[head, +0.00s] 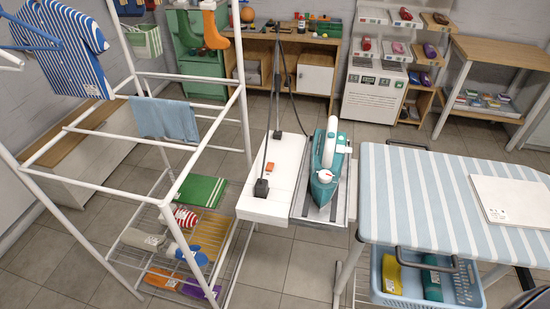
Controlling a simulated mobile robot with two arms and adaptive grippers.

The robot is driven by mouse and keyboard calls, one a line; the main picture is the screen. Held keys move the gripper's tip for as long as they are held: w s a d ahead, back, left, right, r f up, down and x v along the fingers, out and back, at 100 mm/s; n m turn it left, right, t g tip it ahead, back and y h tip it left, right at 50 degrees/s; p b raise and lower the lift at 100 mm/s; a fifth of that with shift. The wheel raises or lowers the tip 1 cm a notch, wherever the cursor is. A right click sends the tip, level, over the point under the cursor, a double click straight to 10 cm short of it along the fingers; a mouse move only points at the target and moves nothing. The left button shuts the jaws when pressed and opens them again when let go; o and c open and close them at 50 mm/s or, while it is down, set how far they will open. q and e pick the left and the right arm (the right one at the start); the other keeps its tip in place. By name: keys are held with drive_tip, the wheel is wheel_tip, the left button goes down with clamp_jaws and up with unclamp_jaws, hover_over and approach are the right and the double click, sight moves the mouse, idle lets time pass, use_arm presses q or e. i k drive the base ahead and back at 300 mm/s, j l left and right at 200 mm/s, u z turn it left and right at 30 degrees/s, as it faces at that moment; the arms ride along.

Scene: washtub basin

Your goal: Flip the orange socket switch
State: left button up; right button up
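The orange socket switch (277,168) is a small orange block on top of a white socket board (268,205), just left of the iron. Two black plugs stand on this board, one in front of the switch (261,188) and one behind it (277,134), with dark cords rising from them. The switch's exact tilt is too small to tell. Neither of my grippers shows clearly in the head view. A dark part cut off at the bottom right corner cannot be identified.
A teal iron (325,165) stands on a metal rest right of the board. A striped ironing board (450,200) lies further right, above a blue basket (385,293). A white drying rack (160,195) stands left. Open floor (290,270) lies in front.

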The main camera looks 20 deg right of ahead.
sight(270, 166)
drive_tip(key=i+j+z, duration=0.1)
drive_tip(key=j+z, duration=0.6)
drive_tip(key=j, duration=0.25)
drive_tip(key=j+z, duration=0.35)
drive_tip(key=j, duration=0.15)
